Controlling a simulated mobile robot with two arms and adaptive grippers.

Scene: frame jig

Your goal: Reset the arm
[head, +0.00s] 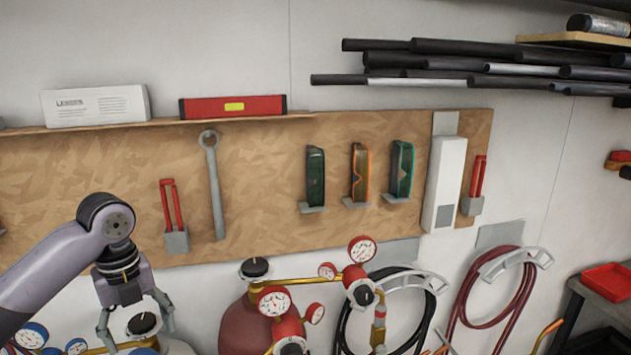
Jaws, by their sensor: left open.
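My left arm comes in from the lower left. Its gripper (137,318) points down with its fingers apart, in front of the wall and over the gas bottle tops at the lower left. My right gripper is not in view.
A wooden pegboard (262,165) holds a wrench (214,185), red-handled tools and safety glasses (315,177). Gas bottles with gauges (274,300) stand below. Coiled hoses (497,290) hang at right. Black pipes (480,67) lie above. A red tray (607,283) sits far right.

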